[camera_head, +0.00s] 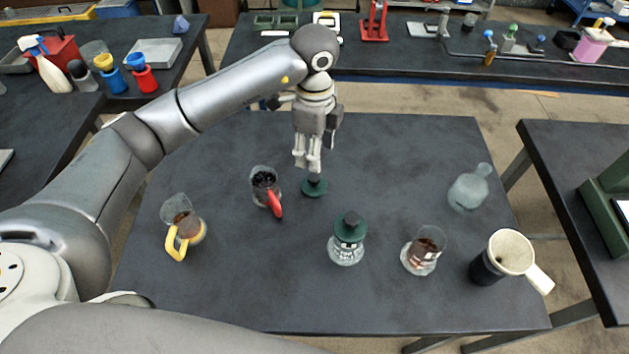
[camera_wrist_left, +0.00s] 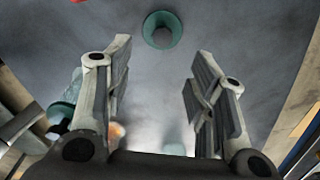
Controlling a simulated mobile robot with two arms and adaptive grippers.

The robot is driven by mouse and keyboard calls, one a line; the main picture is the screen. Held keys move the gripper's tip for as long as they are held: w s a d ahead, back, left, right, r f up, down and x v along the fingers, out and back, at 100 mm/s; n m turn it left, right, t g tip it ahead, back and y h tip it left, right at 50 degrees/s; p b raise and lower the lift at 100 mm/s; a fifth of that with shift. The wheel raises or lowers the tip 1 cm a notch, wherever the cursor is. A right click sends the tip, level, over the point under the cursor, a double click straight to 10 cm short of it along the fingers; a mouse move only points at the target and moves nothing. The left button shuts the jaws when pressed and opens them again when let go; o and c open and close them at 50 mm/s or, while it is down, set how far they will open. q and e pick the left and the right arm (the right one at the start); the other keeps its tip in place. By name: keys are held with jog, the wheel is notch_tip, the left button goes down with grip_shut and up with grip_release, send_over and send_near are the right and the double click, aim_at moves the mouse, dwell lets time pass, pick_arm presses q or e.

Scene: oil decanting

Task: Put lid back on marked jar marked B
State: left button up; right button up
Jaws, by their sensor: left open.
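A dark green lid (camera_head: 314,188) with a dark knob lies on the table, and it also shows at the top of the left wrist view (camera_wrist_left: 162,30). My left gripper (camera_head: 307,166) points down just above and slightly left of the lid in the head view. In the left wrist view, its fingers (camera_wrist_left: 161,75) are spread and nothing is between them. A clear jar (camera_head: 346,250) stands in front with a green lid (camera_head: 350,227) on it. Another open jar (camera_head: 422,251) with dark brown contents stands to its right. I cannot read a letter B on either. My right gripper is not in view.
A red-handled jug (camera_head: 265,185) with dark contents stands left of the loose lid. A yellow-handled jug (camera_head: 184,226) is farther left. A frosted flask (camera_head: 470,188) and a white-handled dark mug (camera_head: 504,258) stand at right. The table's back right is clear.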

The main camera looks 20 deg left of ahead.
pick_arm(q)
jog(key=p, duration=0.1)
send_over(314, 177)
notch_tip(314, 177, down, 5)
jog(key=shift+s+d+r, duration=0.1)
jog(key=shift+f, duration=0.35)
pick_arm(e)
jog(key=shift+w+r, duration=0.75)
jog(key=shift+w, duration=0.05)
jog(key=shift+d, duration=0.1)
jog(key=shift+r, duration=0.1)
pick_arm(q)
jog(key=shift+f+p, duration=0.3)
jog(key=shift+p, duration=0.25)
notch_tip(314, 177, down, 3)
jog(key=shift+f+p, duration=0.2)
jog(key=shift+p, duration=0.7)
jog(key=shift+f, duration=0.65)
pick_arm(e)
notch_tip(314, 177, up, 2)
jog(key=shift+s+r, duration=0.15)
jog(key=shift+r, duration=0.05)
pick_arm(q)
jog(key=shift+c, duration=0.4)
